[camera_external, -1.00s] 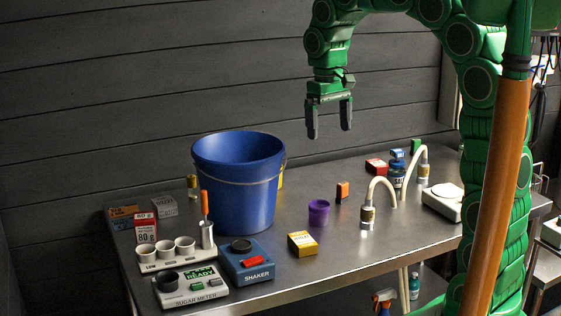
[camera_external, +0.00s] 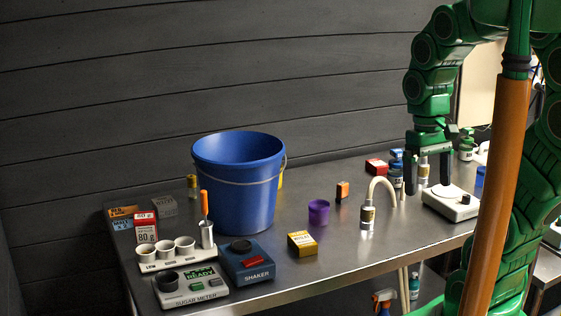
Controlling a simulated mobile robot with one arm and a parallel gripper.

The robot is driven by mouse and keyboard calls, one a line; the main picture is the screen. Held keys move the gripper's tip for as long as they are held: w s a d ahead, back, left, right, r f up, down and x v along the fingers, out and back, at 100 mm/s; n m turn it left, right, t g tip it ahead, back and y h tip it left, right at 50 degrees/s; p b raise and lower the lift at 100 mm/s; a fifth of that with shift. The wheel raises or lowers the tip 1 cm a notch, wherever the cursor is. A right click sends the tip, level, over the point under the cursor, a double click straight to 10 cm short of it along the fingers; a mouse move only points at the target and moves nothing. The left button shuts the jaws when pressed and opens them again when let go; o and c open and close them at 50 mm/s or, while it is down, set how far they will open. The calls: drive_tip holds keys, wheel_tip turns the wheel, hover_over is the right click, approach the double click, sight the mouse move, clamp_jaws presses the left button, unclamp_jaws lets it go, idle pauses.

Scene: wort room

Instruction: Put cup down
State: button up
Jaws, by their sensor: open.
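A small purple cup (camera_external: 318,213) stands upright on the steel table, right of the blue bucket. White cups (camera_external: 185,247) sit in a rack at the table's left end.
The blue bucket (camera_external: 237,185) stands at the back left. The blue shaker (camera_external: 246,261) and a yellow box (camera_external: 302,243) are near the front edge. A curved tap (camera_external: 367,215) rises mid-right, and the white device (camera_external: 450,204) is further right. Bare table lies around the purple cup.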

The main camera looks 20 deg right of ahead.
drive_tip(key=s, duration=0.1)
drive_tip(key=s+f, duration=0.1)
drive_tip(key=s, duration=0.1)
drive_tip(key=s+d, duration=0.1)
drive_tip(key=shift+s+d+f, duration=0.1)
drive_tip(key=shift+s+f, duration=0.2)
drive_tip(key=shift+f, duration=0.05)
